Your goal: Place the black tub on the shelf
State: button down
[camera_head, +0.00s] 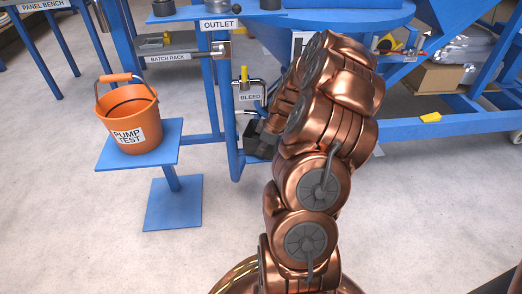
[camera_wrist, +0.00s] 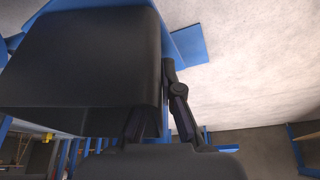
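The black tub (camera_wrist: 80,62) fills the left of the wrist view, very close to the camera. My gripper (camera_wrist: 158,122) has one finger on the outer right side of the tub's edge and the other partly hidden beside its lower edge. The fingers appear closed on the tub's wall. In the head view a dark shape, likely the tub (camera_head: 262,142), shows low behind my copper arm, beside a blue post; my gripper is hidden there. I cannot tell which blue surface is the shelf. A blue edge (camera_wrist: 188,44) shows just past the tub.
An orange bucket (camera_head: 135,128) marked PUMP TEST stands on a blue stand (camera_head: 165,158) at left. A blue frame carries the OUTLET (camera_head: 219,25), BATCH RACK (camera_head: 167,58) and BLEED (camera_head: 249,97) labels. A cardboard box (camera_head: 425,78) sits at right. The front floor is clear.

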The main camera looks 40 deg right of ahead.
jog(key=c, duration=1.3)
grip_release()
jog(key=p+v, duration=0.4)
jog(key=v, duration=0.8)
jog(key=s+a+r+g, duration=0.2)
jog(key=a+r, duration=0.1)
jog(key=a, duration=0.8)
jog(key=s+a+r+g, duration=0.1)
jog(key=a+r, duration=0.2)
jog(key=a, duration=0.8)
jog(key=s+a+m+g, duration=0.1)
jog(key=s+a+m, duration=0.1)
jog(key=s+a, duration=0.2)
jog(key=s+a+r+m+g+h, duration=0.1)
jog(key=s+a, duration=0.3)
jog(key=s, duration=0.5)
jog(key=s+a+m+g, duration=0.2)
jog(key=s+a, duration=0.2)
jog(key=s, duration=0.3)
jog(key=shift+s+r+m+h, duration=0.25)
jog(key=shift+s+m+h, duration=0.1)
jog(key=shift+m+h, duration=0.05)
